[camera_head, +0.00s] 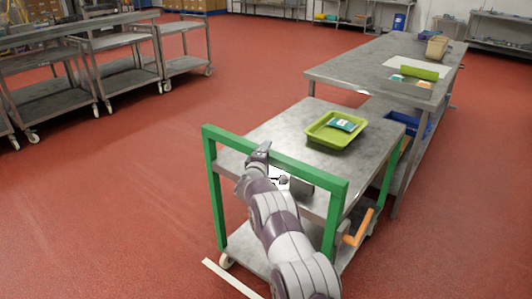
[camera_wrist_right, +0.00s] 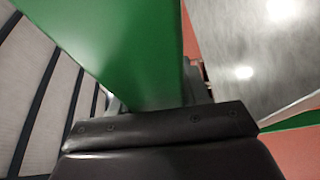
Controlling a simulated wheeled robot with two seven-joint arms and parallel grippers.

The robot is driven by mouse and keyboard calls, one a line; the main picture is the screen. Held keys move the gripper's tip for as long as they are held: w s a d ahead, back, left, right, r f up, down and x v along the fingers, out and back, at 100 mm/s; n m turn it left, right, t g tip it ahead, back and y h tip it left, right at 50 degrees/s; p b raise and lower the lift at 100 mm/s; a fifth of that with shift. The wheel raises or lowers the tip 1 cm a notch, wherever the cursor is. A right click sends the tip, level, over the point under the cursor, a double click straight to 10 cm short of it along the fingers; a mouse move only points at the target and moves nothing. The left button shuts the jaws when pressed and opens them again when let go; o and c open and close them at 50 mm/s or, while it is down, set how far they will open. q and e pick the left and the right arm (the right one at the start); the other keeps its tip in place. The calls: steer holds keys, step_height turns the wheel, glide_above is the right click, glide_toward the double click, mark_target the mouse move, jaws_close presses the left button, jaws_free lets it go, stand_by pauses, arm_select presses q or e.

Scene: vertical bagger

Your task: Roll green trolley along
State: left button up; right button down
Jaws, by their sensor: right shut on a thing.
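The green trolley (camera_head: 330,184) stands in the lower middle of the head view, with grey metal shelves and a green frame at its near end. My right gripper (camera_head: 262,154) is shut on the top bar of that green frame, left of the bar's middle. In the right wrist view the green bar (camera_wrist_right: 125,45) runs down to the dark gripper (camera_wrist_right: 160,122), which covers part of it. A lime-green tray (camera_head: 322,141) with a teal-and-white packet (camera_head: 343,124) in it sits on the trolley's top shelf. My left gripper is not in view.
A long metal table (camera_head: 345,72) stands close behind the trolley on the right. An orange handle-like part (camera_head: 358,228) shows at the trolley's right side. Grey carts (camera_head: 130,78) stand at the far left. The red floor (camera_head: 125,205) left of the trolley is clear.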

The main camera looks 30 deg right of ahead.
steer(key=c, duration=0.6)
jaws_free()
steer(key=shift+c, duration=0.2)
steer(key=shift+a, duration=0.1)
steer(key=v, duration=1.2)
steer(key=shift+s+a+p, duration=0.15)
steer(key=shift+s+p, duration=0.1)
steer(key=shift+p, duration=0.2)
